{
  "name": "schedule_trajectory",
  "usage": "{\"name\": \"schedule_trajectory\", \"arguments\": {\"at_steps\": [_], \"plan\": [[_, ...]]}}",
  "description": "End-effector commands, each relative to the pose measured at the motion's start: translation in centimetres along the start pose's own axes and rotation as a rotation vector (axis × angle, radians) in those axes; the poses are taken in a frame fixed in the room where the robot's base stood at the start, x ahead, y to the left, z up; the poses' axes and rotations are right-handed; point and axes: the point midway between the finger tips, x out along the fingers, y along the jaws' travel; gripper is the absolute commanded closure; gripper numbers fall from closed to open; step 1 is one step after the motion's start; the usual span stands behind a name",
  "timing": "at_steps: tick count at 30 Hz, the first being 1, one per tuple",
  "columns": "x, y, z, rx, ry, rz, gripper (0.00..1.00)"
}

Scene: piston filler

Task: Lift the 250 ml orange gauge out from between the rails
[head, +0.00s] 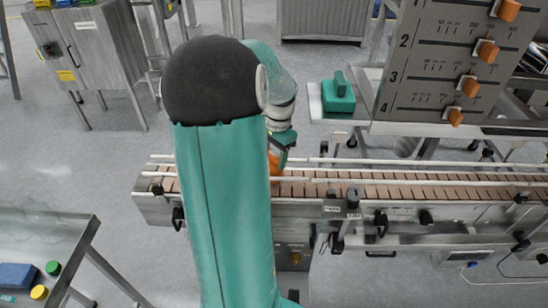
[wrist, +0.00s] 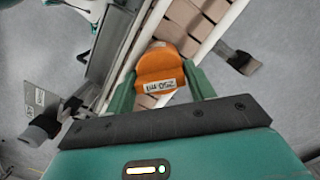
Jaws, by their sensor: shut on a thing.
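The orange gauge (wrist: 158,66) shows in the wrist view with a white label reading 250 ml, upside down in the picture. My gripper (wrist: 161,80) has its two green fingers on either side of the gauge and is shut on it. The gauge is over the brown slatted conveyor belt (wrist: 190,20), between the two pale rails (wrist: 222,26). I cannot tell whether it touches the belt. In the head view a sliver of the orange gauge (head: 274,164) shows beside my arm, which hides most of it.
The conveyor (head: 430,190) runs on to the right, its belt bare. A grey panel with orange pointers (head: 450,60) and a shelf with a green block (head: 338,95) stand behind it. A table (head: 60,235) with a blue block is at lower left.

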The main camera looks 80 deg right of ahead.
Motion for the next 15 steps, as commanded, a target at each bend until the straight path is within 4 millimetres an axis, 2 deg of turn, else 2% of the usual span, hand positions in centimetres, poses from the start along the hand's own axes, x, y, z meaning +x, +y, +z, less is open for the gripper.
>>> {"name": "schedule_trajectory", "arguments": {"at_steps": [15], "plan": [[-1.9, 0.0, 0.2, 0.0, 0.001, -0.001, 0.72]]}}
